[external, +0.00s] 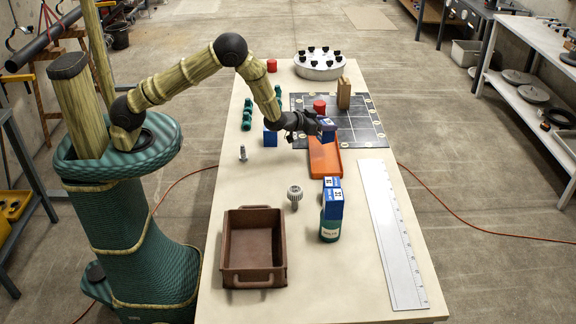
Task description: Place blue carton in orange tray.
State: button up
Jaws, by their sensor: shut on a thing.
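My gripper (318,125) is shut on a small blue carton (328,127) with a pale label. The carton is held over or near the far end of the orange tray (326,165). The tray is long and shallow and lies on the table; its visible part looks empty. The gripper and the carton hide part of its far end. How high the carton is above the tray is hard to tell from this one view.
A blue-and-white box (333,196) stands at a green bottle (330,230) just nearer than the tray. A dark grid mat (370,132) carries a red cylinder (319,106) and a brown block (344,93). A brown bin (254,247) and white ruler (392,235) lie nearer.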

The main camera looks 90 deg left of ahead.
aim_at(319, 137)
jog(key=shift+f, duration=0.95)
jog(key=shift+f, duration=0.1)
jog(key=shift+f+p, duration=0.45)
jog(key=shift+f, duration=1.55)
jog(key=o, duration=1.1)
jog(key=shift+f, duration=0.1)
jog(key=shift+c, duration=0.2)
